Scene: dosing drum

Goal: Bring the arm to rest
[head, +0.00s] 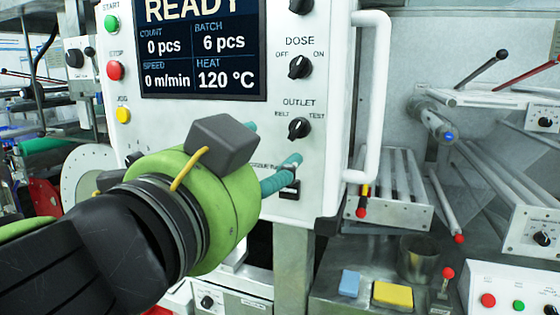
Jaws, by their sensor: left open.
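My left arm, with a green wrist, comes in from the lower left. My left gripper (275,146) is open, its teal fingers apart with nothing seen between them. It is in front of the lower part of the white control panel (336,110). One fingertip overlaps the area near a small black switch (289,186); I cannot tell whether it touches. The wrist hides part of the panel's lower left. My right gripper is not in view.
The screen (203,50) reads READY, 0 pcs, batch 6, 120 °C. The dose knob (300,67) and outlet knob (299,128) are above the fingers. A white handle (374,100) sticks out at right. A blue block (349,283), yellow block (393,294) and metal cup (418,258) stand lower right.

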